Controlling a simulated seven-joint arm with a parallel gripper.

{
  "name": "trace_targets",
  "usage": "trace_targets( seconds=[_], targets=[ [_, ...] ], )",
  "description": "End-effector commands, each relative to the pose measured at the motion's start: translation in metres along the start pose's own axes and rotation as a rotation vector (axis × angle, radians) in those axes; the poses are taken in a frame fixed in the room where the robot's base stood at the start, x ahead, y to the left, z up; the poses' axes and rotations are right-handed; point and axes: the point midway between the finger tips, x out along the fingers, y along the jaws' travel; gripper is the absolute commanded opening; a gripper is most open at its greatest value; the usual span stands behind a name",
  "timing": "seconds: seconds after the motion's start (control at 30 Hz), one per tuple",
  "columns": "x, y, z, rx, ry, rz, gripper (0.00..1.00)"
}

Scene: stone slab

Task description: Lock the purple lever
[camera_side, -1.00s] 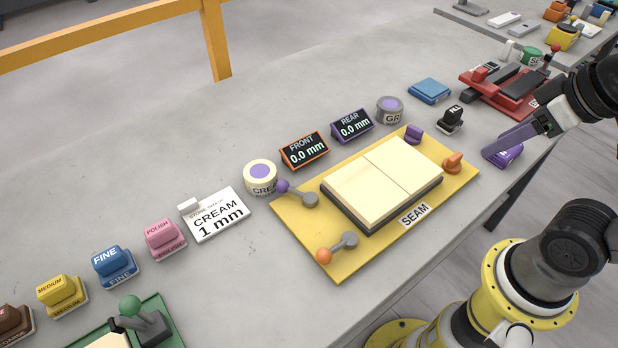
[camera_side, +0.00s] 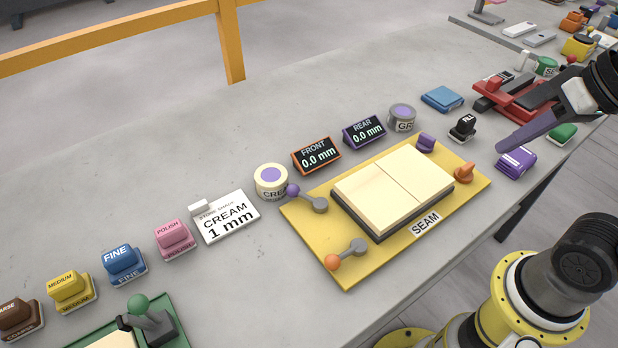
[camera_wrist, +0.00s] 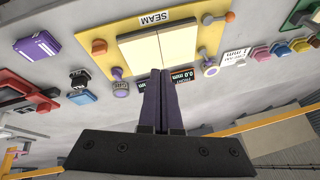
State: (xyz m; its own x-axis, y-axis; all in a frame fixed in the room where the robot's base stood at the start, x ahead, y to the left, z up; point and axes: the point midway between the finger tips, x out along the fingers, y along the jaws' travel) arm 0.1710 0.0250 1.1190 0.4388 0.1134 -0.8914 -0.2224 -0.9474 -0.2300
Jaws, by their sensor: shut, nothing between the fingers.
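The purple lever (camera_side: 318,205), a grey arm with a purple ball, sits at the left back corner of the yellow SEAM board (camera_side: 365,270). Its ball points to the back left, close to the cream tin (camera_side: 270,181). An orange-ball lever (camera_side: 350,250) sits at the front left corner. Two cream slabs (camera_side: 395,188) lie side by side on the board. My gripper (camera_side: 498,147) is shut and empty, in the air right of the board and far from the purple lever. Its closed fingers also show in the wrist view (camera_wrist: 161,75).
FRONT (camera_side: 316,155) and REAR (camera_side: 364,132) displays read 0.0 mm behind the board. A purple knob (camera_side: 426,144) and orange knob (camera_side: 464,172) stand at its right end. A purple block (camera_side: 515,162) and red device (camera_side: 515,98) lie near my gripper.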

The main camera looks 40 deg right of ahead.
Motion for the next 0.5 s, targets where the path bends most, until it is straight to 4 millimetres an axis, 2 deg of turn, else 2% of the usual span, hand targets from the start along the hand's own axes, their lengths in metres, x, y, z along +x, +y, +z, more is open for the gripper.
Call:
trace_targets(
  seconds=[0.1,0.27,0.5],
  targets=[
    [-0.003,-0.023,-0.02,0.147,-0.08,-0.048,0.0],
    [0.002,-0.049,-0.049,0.321,-0.192,-0.094,0.0],
    [0.025,-0.083,-0.096,0.555,-0.371,-0.137,0.0]
  ],
)
